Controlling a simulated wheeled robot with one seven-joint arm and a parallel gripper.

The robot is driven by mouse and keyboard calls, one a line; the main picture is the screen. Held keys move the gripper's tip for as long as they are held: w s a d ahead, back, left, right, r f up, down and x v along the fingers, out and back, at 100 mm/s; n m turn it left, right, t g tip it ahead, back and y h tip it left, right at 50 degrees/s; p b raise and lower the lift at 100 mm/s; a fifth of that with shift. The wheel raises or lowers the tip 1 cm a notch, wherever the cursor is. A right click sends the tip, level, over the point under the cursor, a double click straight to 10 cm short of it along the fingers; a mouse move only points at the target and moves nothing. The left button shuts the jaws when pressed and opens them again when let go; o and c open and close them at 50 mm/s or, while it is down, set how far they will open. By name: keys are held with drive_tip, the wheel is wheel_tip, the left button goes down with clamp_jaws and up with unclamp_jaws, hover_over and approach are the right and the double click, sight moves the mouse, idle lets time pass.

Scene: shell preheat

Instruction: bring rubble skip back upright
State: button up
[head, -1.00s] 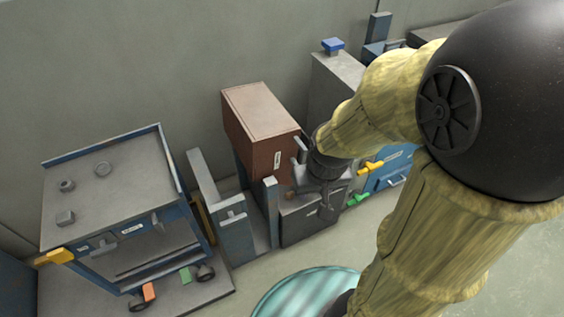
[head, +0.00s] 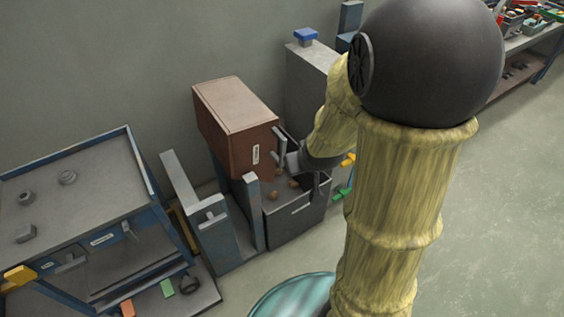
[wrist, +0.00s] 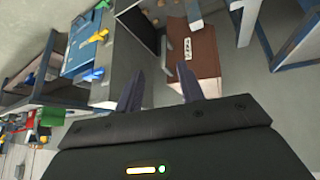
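The rubble skip is the brown box (head: 236,105) with a white label, held between grey posts. It appears tipped over a dark open bin (head: 297,222) holding a few brown lumps; its mouth is hidden. A grey bar (head: 279,146) stands at its right edge. My gripper (head: 290,160) is beside that bar, partly hidden by my wrist; I cannot tell whether they touch. In the wrist view, my gripper's two fingers (wrist: 160,88) stand apart with nothing clearly held between them. The brown skip (wrist: 197,58) shows just beyond the right finger.
A blue-framed grey bench (head: 75,190) with knobs and an orange handle stands at left. A grey cabinet with a blue top block (head: 305,36) is behind the bin. A round teal-striped top (head: 292,297) is low in front. Open floor (head: 500,200) lies at right.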

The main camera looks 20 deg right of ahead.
sight(284, 153)
drive_tip(key=w+d+f+t+y+b, duration=0.2)
drive_tip(key=w+f+t+b, duration=0.1)
drive_tip(key=f+b, duration=0.4)
drive_tip(key=w+d+f+n+t+y+b, duration=0.1)
drive_tip(key=f+t+b, duration=0.3)
drive_tip(key=b, duration=0.5)
drive_tip(key=w+d+f+n+t+y+b, duration=0.1)
drive_tip(key=w+d+f+t+y+b, duration=0.1)
drive_tip(key=f+b, duration=0.6)
drive_tip(key=w+d+f+t, duration=0.1)
drive_tip(key=w+d, duration=0.1)
drive_tip(key=shift+w+f+t+y, duration=0.3)
drive_tip(key=shift+f+y, duration=0.05)
drive_tip(key=shift+y, duration=0.05)
drive_tip(key=shift+w, duration=0.1)
drive_tip(key=b+x, duration=0.2)
drive_tip(key=x, duration=1.5)
drive_tip(key=shift+w+a+f, duration=0.1)
drive_tip(key=shift+w+f, duration=0.05)
clamp_jaws()
